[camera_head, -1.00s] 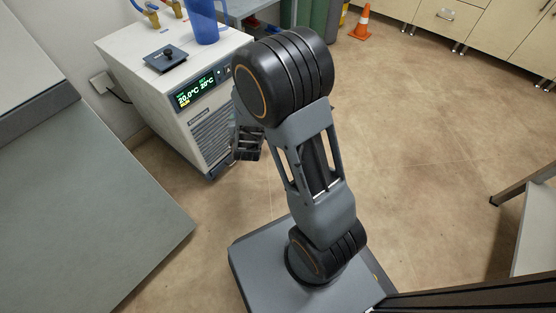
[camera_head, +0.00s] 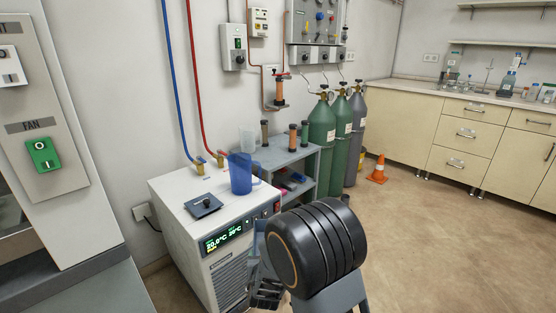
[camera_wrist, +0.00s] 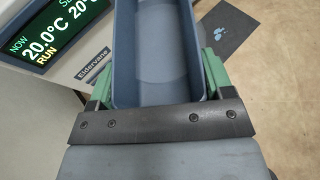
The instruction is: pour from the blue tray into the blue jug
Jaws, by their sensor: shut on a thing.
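The blue jug (camera_head: 240,176) stands upright on top of the white chiller, near its back right, with its handle to the right. My gripper (camera_wrist: 157,78) has its green fingers on both sides of the blue tray (camera_wrist: 124,50) and is shut on it. The tray's open inside faces the wrist camera; I see no clear contents in the visible part, and its far end is cut off. In the head view my gripper is low in front of the chiller, partly hidden by my arm. The jug is above and behind it.
The white chiller (camera_head: 175,215) carries a small dark lid with a knob (camera_head: 203,205) and hose fittings (camera_head: 207,162). A clear container (camera_head: 247,138) stands behind the jug. A grey shelf (camera_head: 297,157) and gas cylinders (camera_head: 322,135) are right of it. Open floor lies to the right.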

